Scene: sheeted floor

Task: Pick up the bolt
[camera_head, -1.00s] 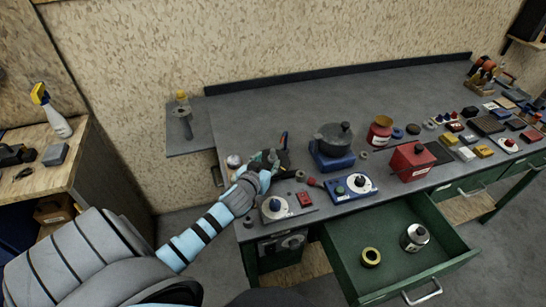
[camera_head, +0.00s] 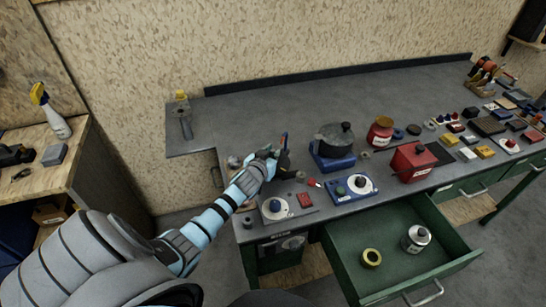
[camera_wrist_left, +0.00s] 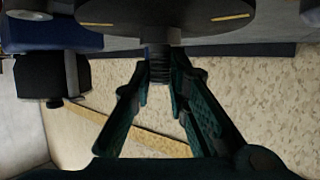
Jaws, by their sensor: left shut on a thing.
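My left gripper (camera_head: 283,156) is above the left part of the workbench, with the arm reaching in from the lower left. In the left wrist view its two fingers (camera_wrist_left: 162,64) are closed on a dark, ribbed, threaded shaft, which looks like the bolt (camera_wrist_left: 159,65). The upper part of the bolt cannot be told from the dark round shapes behind it. In the head view I cannot clearly make out the bolt at the fingers. My right gripper is not in view.
A pot (camera_head: 335,140) on a blue base stands right of the gripper. A red box (camera_head: 413,163) and blue dial unit (camera_head: 351,188) are nearby. The bench's back is clear.

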